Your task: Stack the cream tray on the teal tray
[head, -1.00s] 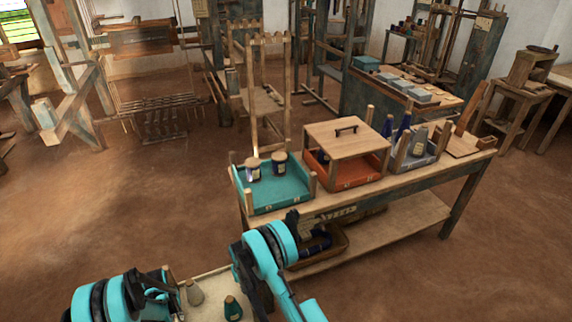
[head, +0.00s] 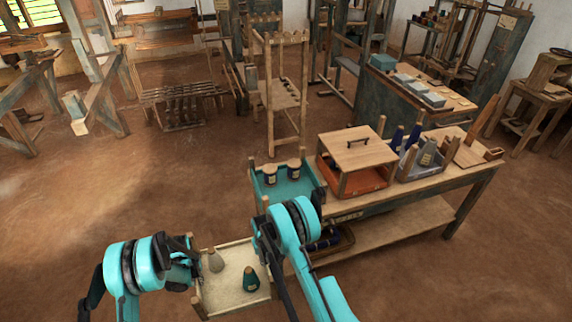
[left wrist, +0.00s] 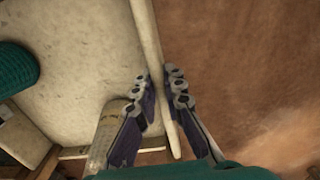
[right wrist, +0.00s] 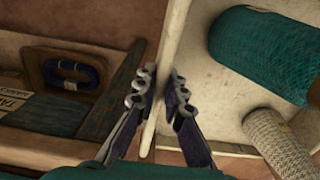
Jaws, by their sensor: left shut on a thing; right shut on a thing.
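The cream tray (head: 229,291) is held off the floor in front of the table, with a pale cone (head: 214,262) and a dark green cone (head: 250,280) standing in it. My left gripper (head: 190,262) is shut on its left wall, as the left wrist view (left wrist: 177,90) shows. My right gripper (right wrist: 160,90) is shut on the opposite wall; in the head view my own arm mostly hides it. The teal tray (head: 290,189) stands on the left end of the table, beyond the cream tray.
On the table (head: 440,184), right of the teal tray, stand an orange tray (head: 370,180) under a wooden lid (head: 355,148) and a grey tray with cones (head: 425,165). A lower shelf (head: 400,228) holds a box with a blue coil (right wrist: 75,72). Open floor lies left.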

